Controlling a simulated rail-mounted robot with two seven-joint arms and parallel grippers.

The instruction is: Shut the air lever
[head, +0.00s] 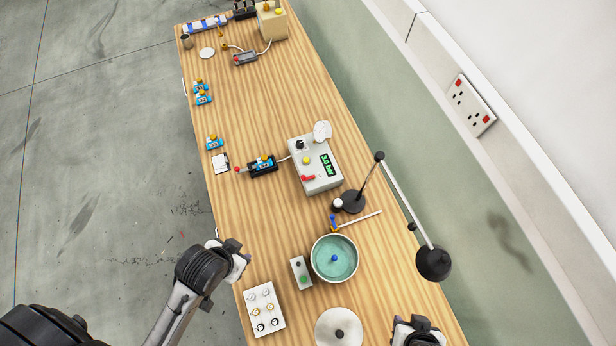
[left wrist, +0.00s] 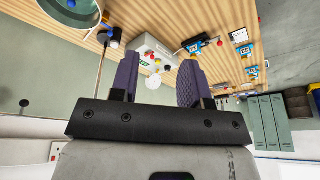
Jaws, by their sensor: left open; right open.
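The red air lever (head: 308,178) sits on the near left part of the pale grey pressure box (head: 320,180). A green display (head: 326,165) on the box appears to read about 2.0 bar. The box also shows upside down in the left wrist view (left wrist: 143,46). My left gripper (left wrist: 157,82) is open and empty, apart from the box. In the head view my left arm reaches in over the bench's left edge, and its fingers are hard to make out. My right gripper (head: 416,328) is open at the bottom edge, partly cut off, far from the lever.
A black desk lamp (head: 433,263) arches right of the box. A teal bowl (head: 350,259), a small grey switch box (head: 301,273) and a white nozzle tray (head: 265,322) stand nearer. A blue-black fixture (head: 262,166) lies left of the box. The bench behind the box is mostly clear.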

